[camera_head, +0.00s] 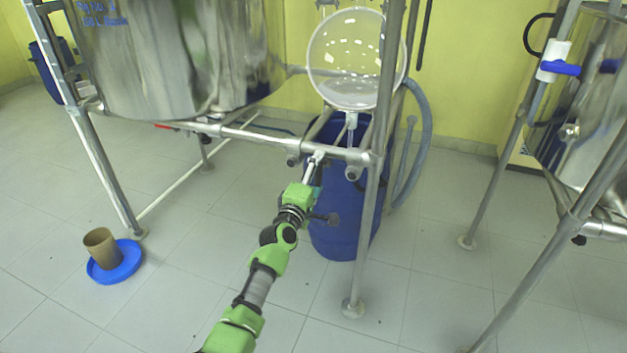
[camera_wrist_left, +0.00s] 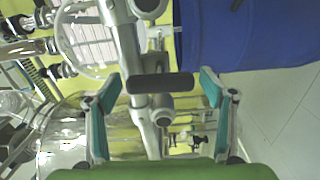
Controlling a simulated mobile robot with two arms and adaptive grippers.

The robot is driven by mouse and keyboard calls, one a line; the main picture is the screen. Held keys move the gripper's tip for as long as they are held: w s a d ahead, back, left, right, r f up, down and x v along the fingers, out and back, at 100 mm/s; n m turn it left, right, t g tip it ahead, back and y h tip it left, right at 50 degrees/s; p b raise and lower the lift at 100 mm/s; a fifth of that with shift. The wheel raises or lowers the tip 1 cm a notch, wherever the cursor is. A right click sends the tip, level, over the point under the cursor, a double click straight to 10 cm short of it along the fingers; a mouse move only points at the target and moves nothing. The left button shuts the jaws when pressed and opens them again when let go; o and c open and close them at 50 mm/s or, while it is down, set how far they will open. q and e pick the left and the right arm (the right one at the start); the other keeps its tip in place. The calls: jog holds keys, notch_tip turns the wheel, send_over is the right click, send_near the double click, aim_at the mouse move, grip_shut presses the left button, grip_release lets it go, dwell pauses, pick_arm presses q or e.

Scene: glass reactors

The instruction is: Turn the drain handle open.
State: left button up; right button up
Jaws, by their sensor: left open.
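My left gripper (camera_head: 313,176) reaches up to the frame's lower crossbar, beside the blue barrel. In the left wrist view my left gripper (camera_wrist_left: 160,90) is open, its two teal-padded fingers spread wide. A short black bar (camera_wrist_left: 162,83), which looks like the drain handle, lies crosswise between the fingers. Gaps show on both sides of it, and no grip is visible; its depth is hard to judge. In the head view the handle is too small or hidden by my gripper to make out. My right gripper is in neither view.
A round glass vessel (camera_head: 357,60) hangs above the blue barrel (camera_head: 345,225). A steel tank (camera_head: 185,50) stands at left, another (camera_head: 590,110) at right. Metal frame legs (camera_head: 367,235) stand close to my arm. A blue dish (camera_head: 117,266) holds a brown cup (camera_head: 102,250).

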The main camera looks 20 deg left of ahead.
pick_arm(q)
jog(key=s, duration=1.1)
jog(key=shift+s+a, duration=0.25)
jog(key=shift+s, duration=0.15)
